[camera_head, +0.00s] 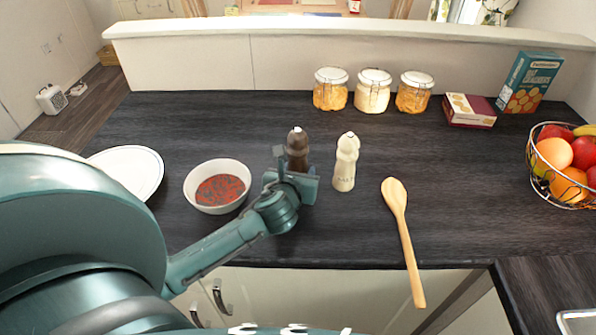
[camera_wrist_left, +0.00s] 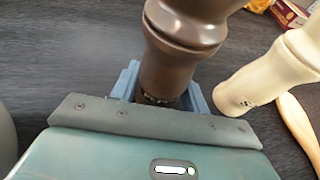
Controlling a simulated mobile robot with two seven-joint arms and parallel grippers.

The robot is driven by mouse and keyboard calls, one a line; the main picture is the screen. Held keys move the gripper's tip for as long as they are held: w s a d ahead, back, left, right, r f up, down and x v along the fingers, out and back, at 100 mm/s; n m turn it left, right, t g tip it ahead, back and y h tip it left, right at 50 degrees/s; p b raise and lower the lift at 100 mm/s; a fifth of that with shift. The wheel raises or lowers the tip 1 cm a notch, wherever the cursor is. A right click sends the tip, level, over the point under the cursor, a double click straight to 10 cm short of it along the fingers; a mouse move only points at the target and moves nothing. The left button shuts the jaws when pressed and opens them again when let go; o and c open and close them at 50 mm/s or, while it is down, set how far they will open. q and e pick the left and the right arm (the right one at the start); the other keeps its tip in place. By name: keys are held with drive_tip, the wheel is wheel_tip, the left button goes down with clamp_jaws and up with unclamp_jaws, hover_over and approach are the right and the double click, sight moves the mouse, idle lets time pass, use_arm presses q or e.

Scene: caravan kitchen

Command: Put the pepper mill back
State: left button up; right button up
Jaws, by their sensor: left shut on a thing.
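The dark brown pepper mill (camera_head: 298,146) stands upright at the middle of the dark counter, between the soup bowl and the cream salt mill (camera_head: 345,162). My left gripper (camera_head: 293,176) is at the mill's lower part. In the left wrist view the pepper mill (camera_wrist_left: 184,40) sits between the blue fingers of the gripper (camera_wrist_left: 160,92), which is shut on it near its base. Whether its base touches the counter is hard to tell. The salt mill (camera_wrist_left: 262,80) stands just to the right, apart from it. My right gripper is not in view.
A white bowl of red soup (camera_head: 218,187) is left of the mill, with a white plate (camera_head: 130,170) beyond. A wooden spoon (camera_head: 402,235) lies to the right, its handle over the front edge. Jars (camera_head: 373,91), boxes (camera_head: 529,82) and a fruit basket (camera_head: 563,165) stand farther off.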

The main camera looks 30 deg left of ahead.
use_arm(q)
drive_tip(key=o, duration=1)
drive_tip(key=shift+f, duration=0.1)
drive_tip(key=v, duration=1.2)
